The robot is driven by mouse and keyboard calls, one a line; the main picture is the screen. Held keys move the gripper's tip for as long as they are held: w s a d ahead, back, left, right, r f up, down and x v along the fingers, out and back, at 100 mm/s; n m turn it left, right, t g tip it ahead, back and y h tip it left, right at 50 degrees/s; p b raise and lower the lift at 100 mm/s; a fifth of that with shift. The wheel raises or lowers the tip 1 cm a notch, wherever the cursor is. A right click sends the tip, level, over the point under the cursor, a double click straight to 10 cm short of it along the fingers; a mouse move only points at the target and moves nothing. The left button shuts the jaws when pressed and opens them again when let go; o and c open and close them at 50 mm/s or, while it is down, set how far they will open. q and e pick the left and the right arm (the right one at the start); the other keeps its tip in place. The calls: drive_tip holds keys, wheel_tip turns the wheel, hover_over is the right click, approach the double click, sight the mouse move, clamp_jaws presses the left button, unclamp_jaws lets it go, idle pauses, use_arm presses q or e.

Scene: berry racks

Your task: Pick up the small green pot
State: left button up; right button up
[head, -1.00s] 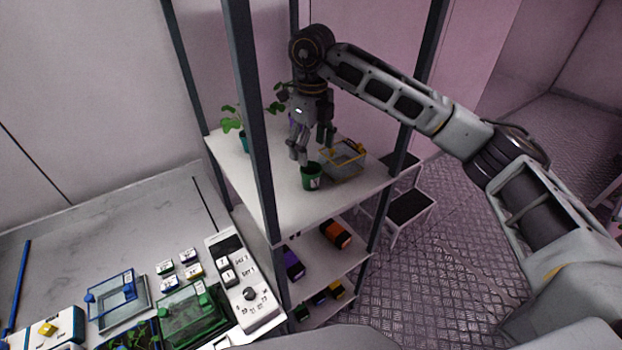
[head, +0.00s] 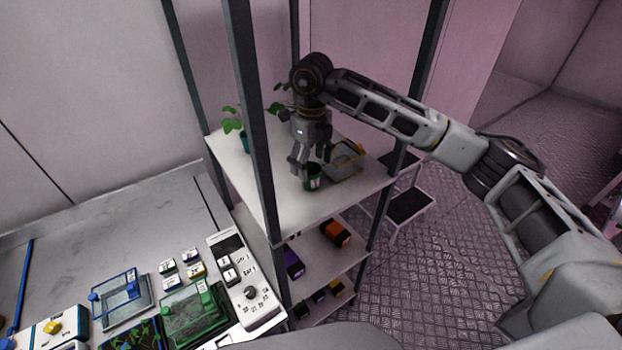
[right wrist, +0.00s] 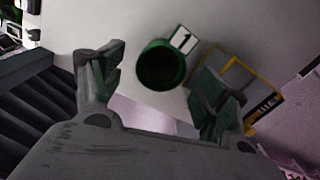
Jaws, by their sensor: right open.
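The small green pot (head: 312,180) stands upright on the top shelf (head: 285,207) of the rack. In the right wrist view the pot (right wrist: 160,66) shows from above, with a dark inside and a white label marked 1 on its rim side. My right gripper (head: 312,165) is over the pot, pointing down. In the right wrist view its open fingers (right wrist: 160,88) lie to the left and right of the pot, with gaps to it. The gripper hides part of the pot's rim in the head view. My left gripper is not in view.
A clear basket with a yellow edge (head: 345,172) stands close to the right of the pot. Potted plants (head: 233,124) stand at the back left of the shelf. The dark rack post (head: 253,120) rises at the front left. The shelf front is bare.

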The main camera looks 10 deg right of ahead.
sight(312, 170)
drive_tip(key=shift+f+p, duration=0.3)
drive_tip(key=shift+f, duration=1.2)
drive_tip(key=shift+c, duration=0.5)
drive_tip(key=c, duration=1)
